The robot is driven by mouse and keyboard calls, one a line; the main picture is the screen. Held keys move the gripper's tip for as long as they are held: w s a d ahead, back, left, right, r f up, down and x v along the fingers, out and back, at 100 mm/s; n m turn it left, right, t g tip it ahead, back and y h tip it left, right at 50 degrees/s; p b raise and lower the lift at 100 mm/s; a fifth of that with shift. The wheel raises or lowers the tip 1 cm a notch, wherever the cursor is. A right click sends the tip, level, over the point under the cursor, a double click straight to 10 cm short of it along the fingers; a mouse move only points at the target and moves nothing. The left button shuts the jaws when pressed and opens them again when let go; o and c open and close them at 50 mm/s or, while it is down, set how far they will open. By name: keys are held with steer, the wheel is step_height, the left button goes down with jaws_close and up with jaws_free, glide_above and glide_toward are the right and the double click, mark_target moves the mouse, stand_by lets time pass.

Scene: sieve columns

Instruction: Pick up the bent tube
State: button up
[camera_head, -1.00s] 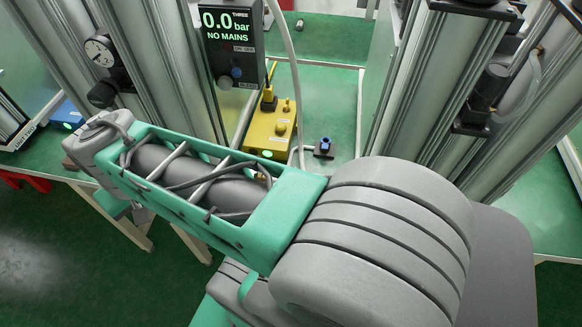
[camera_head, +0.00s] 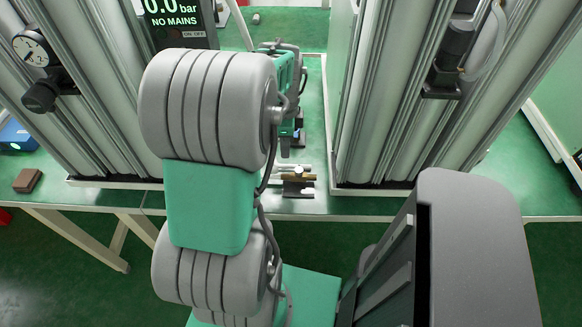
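I cannot make out a bent tube for certain. A small brass and silvery metal piece (camera_head: 297,176) lies on a dark block (camera_head: 298,189) near the front edge of the bench, between the two columns. Its shape is too small to tell. My arm reaches forward over the bench to the left of it. The dark end of my gripper (camera_head: 286,149) shows just behind and above this piece, apart from it as far as I can see. My thick arm links hide most of the gripper, and its fingers cannot be made out.
Tall column groups stand left (camera_head: 90,90) and right (camera_head: 385,95) of a narrow green gap. A display (camera_head: 176,22) reads "NO MAINS". A brown block (camera_head: 27,180) and a blue box (camera_head: 16,137) are at the left. A curved pale hose (camera_head: 494,45) hangs on the right columns.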

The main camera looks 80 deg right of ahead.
mark_target(286, 165)
step_height(286, 165, down, 7)
steer(key=shift+a+r, duration=0.1)
jaws_close()
stand_by(0.4)
